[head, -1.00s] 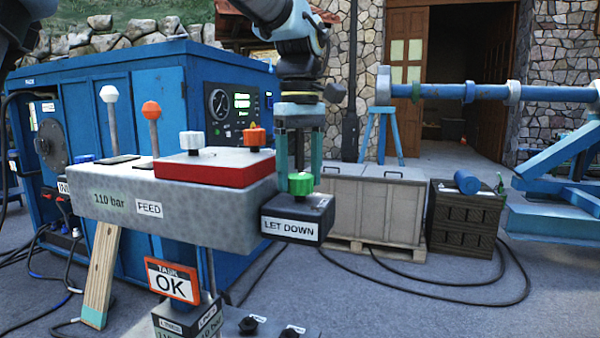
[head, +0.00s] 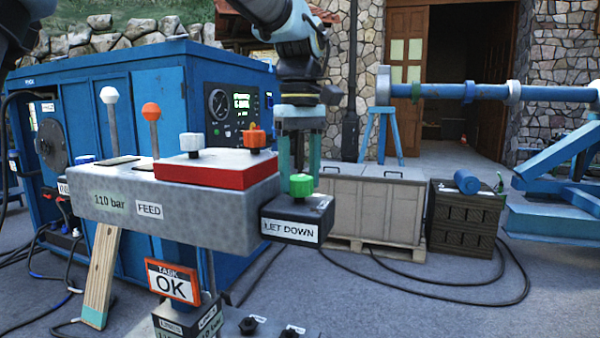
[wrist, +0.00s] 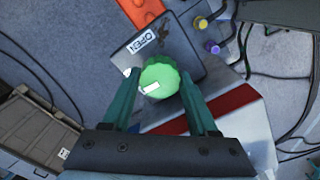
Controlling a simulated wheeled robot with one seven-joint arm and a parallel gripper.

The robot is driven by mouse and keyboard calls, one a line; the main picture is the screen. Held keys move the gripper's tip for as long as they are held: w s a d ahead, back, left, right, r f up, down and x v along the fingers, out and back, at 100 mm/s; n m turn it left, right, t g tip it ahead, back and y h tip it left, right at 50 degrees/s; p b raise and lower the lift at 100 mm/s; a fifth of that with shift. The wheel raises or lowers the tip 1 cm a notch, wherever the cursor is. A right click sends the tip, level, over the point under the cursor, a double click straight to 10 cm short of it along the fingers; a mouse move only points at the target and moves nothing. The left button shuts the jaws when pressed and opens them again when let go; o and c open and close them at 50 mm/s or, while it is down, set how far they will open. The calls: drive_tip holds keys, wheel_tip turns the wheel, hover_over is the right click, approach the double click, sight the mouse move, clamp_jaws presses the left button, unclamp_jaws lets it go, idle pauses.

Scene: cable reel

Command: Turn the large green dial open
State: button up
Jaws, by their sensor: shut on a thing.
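The large green dial (head: 301,184) sits on top of a dark box (head: 291,229) labelled LET DOWN, in the middle of the head view. In the wrist view the dial (wrist: 160,76) has a ridged rim and a white mark near its lower left edge. An OPEN label (wrist: 152,40) lies on the box top beside it. My gripper (head: 299,175) reaches down from above, its teal fingers on either side of the dial. The wrist view shows my gripper (wrist: 161,79) shut on the dial. The exact finger contact is partly hidden.
A grey console (head: 150,206) stands left of the box, with a red plate (head: 215,166) carrying white and orange knobs (head: 255,137). White and orange ball levers (head: 151,112) rise behind. An orange-framed OK sign (head: 172,282) is below.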

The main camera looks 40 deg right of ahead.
drive_tip(key=m+p, duration=0.2)
drive_tip(key=m, duration=0.2)
drive_tip(key=shift+w+r, duration=0.1)
drive_tip(key=shift+r, duration=0.05)
drive_tip(key=m+p, duration=0.1)
drive_tip(key=m, duration=0.3)
drive_tip(key=shift+m, duration=0.3)
drive_tip(key=m+p, duration=0.2)
drive_tip(key=m, duration=0.2)
drive_tip(key=shift+m+p, duration=0.55)
drive_tip(key=shift+m, duration=1.55)
drive_tip(key=o, duration=1.4)
